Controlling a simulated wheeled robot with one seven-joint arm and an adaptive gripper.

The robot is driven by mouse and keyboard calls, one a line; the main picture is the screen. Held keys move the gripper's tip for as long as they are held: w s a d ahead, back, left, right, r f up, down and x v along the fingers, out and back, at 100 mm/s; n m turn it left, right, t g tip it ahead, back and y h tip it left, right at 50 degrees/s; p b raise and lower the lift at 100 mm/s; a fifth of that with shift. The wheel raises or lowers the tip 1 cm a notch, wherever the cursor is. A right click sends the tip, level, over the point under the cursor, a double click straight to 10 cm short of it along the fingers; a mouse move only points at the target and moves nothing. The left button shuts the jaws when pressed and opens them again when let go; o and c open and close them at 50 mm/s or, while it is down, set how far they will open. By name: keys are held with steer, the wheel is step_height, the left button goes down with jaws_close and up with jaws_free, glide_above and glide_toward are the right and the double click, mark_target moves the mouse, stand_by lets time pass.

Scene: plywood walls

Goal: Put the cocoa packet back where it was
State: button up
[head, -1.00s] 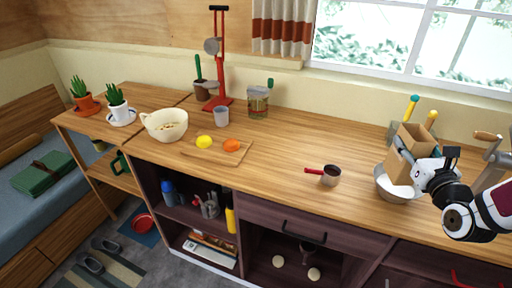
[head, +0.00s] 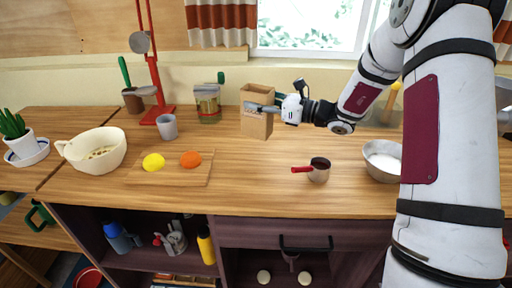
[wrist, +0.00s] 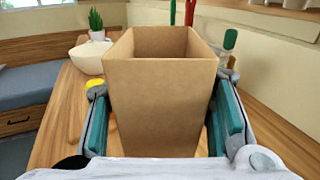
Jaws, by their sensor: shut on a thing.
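The cocoa packet (head: 256,112) is a plain brown, open-topped paper packet. My gripper (head: 272,109) is shut on it in the head view, holding it upright near the back of the counter, right of the glass jar. In the wrist view the packet (wrist: 160,95) fills the middle, with a teal finger pad on each side of it. Its top is open and the inside walls show; its contents cannot be seen. Whether its base touches the counter is hard to tell; it seems raised.
A jar (head: 207,104) stands left of the packet, with a grey cup (head: 167,127) and red stand (head: 158,112) beyond. A small red-handled pot (head: 319,171) and a metal bowl (head: 383,162) are to the right. A board (head: 142,177) holds yellow and orange fruit. Counter between board and pot is clear.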

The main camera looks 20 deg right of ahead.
mark_target(259, 127)
step_height(259, 127, down, 9)
steer(key=shift+d+r, duration=0.15)
steer(key=shift+r, duration=0.05)
steer(key=shift+f, duration=0.1)
steer(key=shift+f, duration=0.15)
steer(key=o, duration=1.2)
steer(key=shift+o, duration=0.5)
